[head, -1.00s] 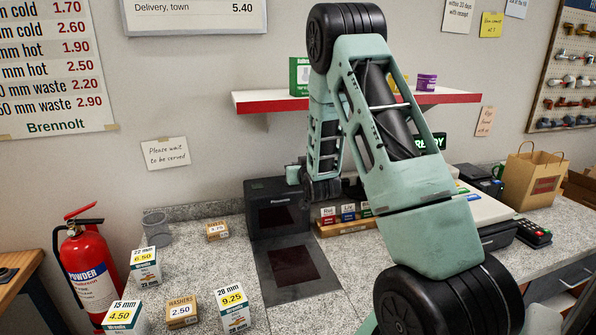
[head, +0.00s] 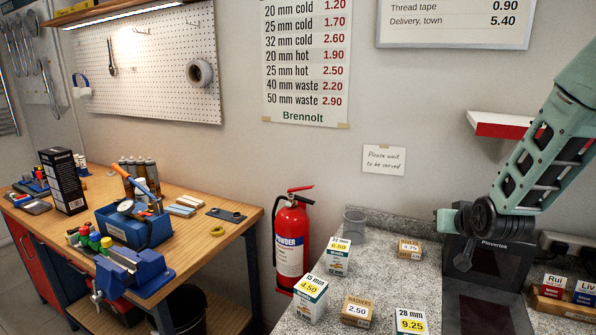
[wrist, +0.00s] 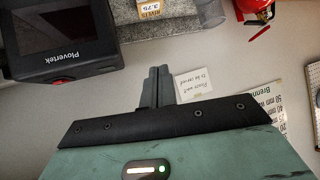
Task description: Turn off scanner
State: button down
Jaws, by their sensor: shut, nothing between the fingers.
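The scanner (head: 501,261) is a black Plovertek unit with a dark upright screen. It stands on the counter at the right of the head view, with a flat dark plate (head: 482,314) in front. In the wrist view the scanner (wrist: 62,32) is at the upper left, upside down, with a small red spot on its edge by the name. My gripper (head: 464,262) is shut and empty, pointing down in front of the scanner's left edge in the head view. In the wrist view its closed fingers (wrist: 158,72) are beside the scanner, with a visible gap.
Small priced boxes stand left of the scanner, including a washers box (head: 358,310). A grey cup (head: 354,222) is behind them. A red fire extinguisher (head: 291,240) stands beyond the counter's left end. A red-edged shelf (head: 500,125) hangs above. A wooden workbench (head: 190,228) is at left.

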jog(key=s+a+f+n+g+y+b, duration=0.1)
jog(key=s+a+n+g+y, duration=0.15)
jog(key=s+a, duration=0.65)
jog(key=s+a+f+n+g+y+b, duration=0.1)
jog(key=s+a+n+g+y, duration=0.3)
jog(key=a, duration=0.8)
jog(key=s+a+n+g+h+b, duration=0.1)
jog(key=s+a+n+g+h, duration=0.1)
jog(key=s, duration=0.9)
jog(key=s+a+n+g+h+b, duration=0.1)
jog(key=s+a, duration=0.3)
jog(key=s, duration=0.7)
jog(key=shift+s+f+n+g+h, duration=0.25)
jog(key=shift+n+g+h, duration=0.3)
jog(key=shift+g, duration=0.2)
